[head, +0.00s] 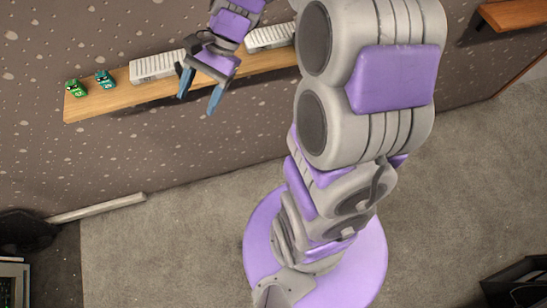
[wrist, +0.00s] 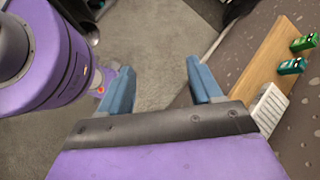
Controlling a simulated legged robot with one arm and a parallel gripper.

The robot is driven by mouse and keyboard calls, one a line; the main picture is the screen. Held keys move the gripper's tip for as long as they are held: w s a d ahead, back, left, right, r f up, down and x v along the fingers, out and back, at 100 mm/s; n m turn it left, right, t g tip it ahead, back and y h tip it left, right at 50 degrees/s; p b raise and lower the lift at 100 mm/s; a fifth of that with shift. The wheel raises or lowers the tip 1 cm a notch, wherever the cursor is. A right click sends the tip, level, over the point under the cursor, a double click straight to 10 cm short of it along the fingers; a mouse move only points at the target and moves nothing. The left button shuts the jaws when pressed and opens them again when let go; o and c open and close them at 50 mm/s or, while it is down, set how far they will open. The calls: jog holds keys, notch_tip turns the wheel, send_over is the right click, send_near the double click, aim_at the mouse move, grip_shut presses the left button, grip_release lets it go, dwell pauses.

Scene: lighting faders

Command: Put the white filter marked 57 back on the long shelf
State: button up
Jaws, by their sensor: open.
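The long wooden shelf (head: 112,100) runs along the wall in the head view, and its left part shows at the right of the wrist view (wrist: 262,68). Two white slatted filters lie on it: a left one (head: 156,67) and a right one (head: 270,37). A white one also shows in the wrist view (wrist: 268,108), partly hidden by my gripper. I cannot read any number on them. My gripper (head: 198,104) is open in front of the shelf, between the two filters in the head view. In the wrist view, nothing is between its fingers (wrist: 164,88).
A green toy-like item (head: 75,88) and a teal one (head: 105,79) stand at the shelf's left end. Another wooden shelf (head: 515,13) is at the upper right. A dark open box (head: 517,284) sits at the lower right. Carpet (head: 170,220) below the long shelf is clear.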

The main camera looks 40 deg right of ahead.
jog(key=s+d+n+h, duration=0.2)
jog(key=s+n+h, duration=0.2)
jog(key=s, duration=0.7)
jog(key=s+d+f+n+h, duration=0.1)
jog(key=s+d+n+h, duration=0.1)
jog(key=s+n+h, duration=0.2)
jog(key=s+n, duration=0.3)
jog(key=s, duration=0.4)
jog(key=shift+f, duration=0.15)
jog(key=shift+d, duration=0.1)
notch_tip(320, 180, down, 6)
jog(key=b, duration=0.5)
jog(key=shift+b, duration=0.4)
